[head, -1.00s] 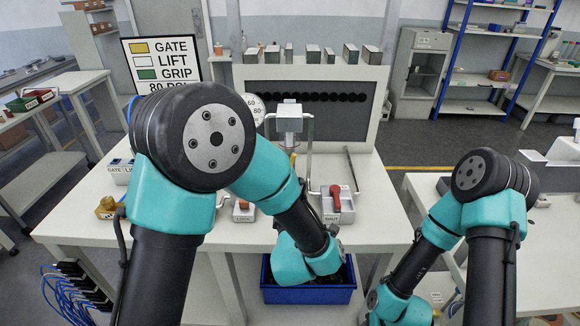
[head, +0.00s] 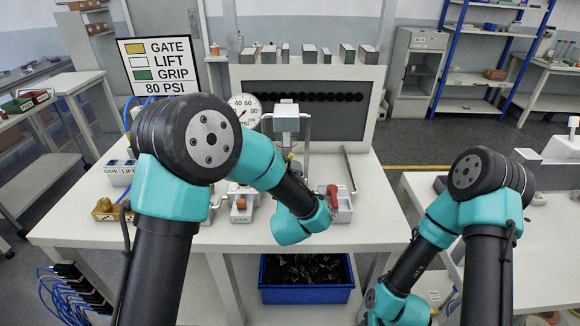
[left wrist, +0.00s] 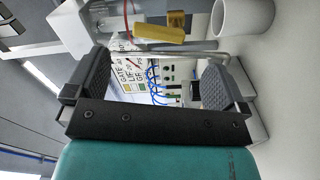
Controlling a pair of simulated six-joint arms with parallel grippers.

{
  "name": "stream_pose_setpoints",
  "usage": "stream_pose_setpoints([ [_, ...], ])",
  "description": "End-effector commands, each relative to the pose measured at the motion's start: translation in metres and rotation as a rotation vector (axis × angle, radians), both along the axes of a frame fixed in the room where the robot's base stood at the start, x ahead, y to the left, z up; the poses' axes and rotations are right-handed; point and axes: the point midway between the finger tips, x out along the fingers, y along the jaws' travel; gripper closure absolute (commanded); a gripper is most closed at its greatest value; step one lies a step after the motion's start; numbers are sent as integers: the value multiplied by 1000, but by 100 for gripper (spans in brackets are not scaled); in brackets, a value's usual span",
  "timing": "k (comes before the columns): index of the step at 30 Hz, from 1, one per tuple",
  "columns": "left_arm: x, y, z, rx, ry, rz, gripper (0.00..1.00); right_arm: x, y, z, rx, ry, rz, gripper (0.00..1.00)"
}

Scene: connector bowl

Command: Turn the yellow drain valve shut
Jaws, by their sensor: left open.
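The yellow valve handle (left wrist: 160,33) shows in the left wrist view, beside a metal pipe and a pale housing. It lies above and beyond the gap between my left fingers, apart from them. In the head view I cannot make the handle out clearly near the white unit (head: 286,118). My left gripper (left wrist: 150,82) is open and empty in the left wrist view; in the head view it is hidden behind my own arm. My right gripper is out of view; only its arm shows at the right.
A white cup-shaped part (left wrist: 243,18) is near the handle. A red-levered block (head: 341,212) and a small block with an orange knob (head: 240,211) stand on the bench. A brass-coloured block (head: 104,210) is at the left. A blue bin (head: 308,294) sits below the front edge.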

Motion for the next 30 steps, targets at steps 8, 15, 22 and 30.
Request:
stream_pose_setpoints([
  [8, 47, 2, 0, -1, -2, 2, 0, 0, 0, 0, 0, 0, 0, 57],
  [15, 68, 3, 0, -1, -1, 0, 0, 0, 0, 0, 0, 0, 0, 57],
  [22, 70, 3, 0, 0, -1, 0, 0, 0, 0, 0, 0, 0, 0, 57],
  [30, 70, 3, 0, 0, -1, 0, 18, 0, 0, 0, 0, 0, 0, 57],
])
